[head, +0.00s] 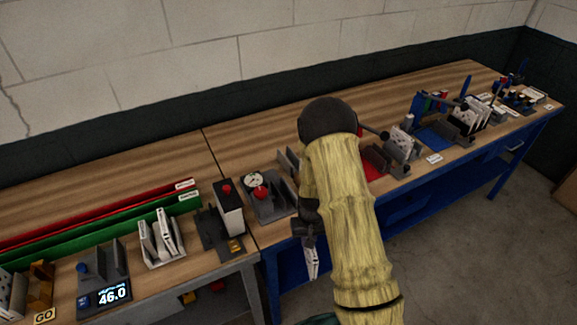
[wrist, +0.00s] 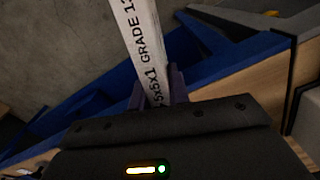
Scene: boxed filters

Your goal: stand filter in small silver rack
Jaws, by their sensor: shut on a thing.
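My gripper (head: 308,238) is shut on a white boxed filter (head: 311,263), which hangs below it in front of the bench edge. In the wrist view the filter (wrist: 142,45) stands out from between the fingers (wrist: 158,90), with "GRADE" and size print along its narrow side. A small silver-grey rack (head: 163,258) with white filters in it stands on the left bench, left of my gripper. Another grey rack (head: 403,150) with a pale panel stands right of my arm. I cannot tell for sure which rack the task names.
A grey gauge fixture (head: 272,205) with a red knob and a black-and-white device (head: 230,210) stand near the bench edges. A scale (head: 105,293) reads 46.0. Red and green long trays (head: 100,235) lie behind. Bare wood (head: 240,145) lies along the wall.

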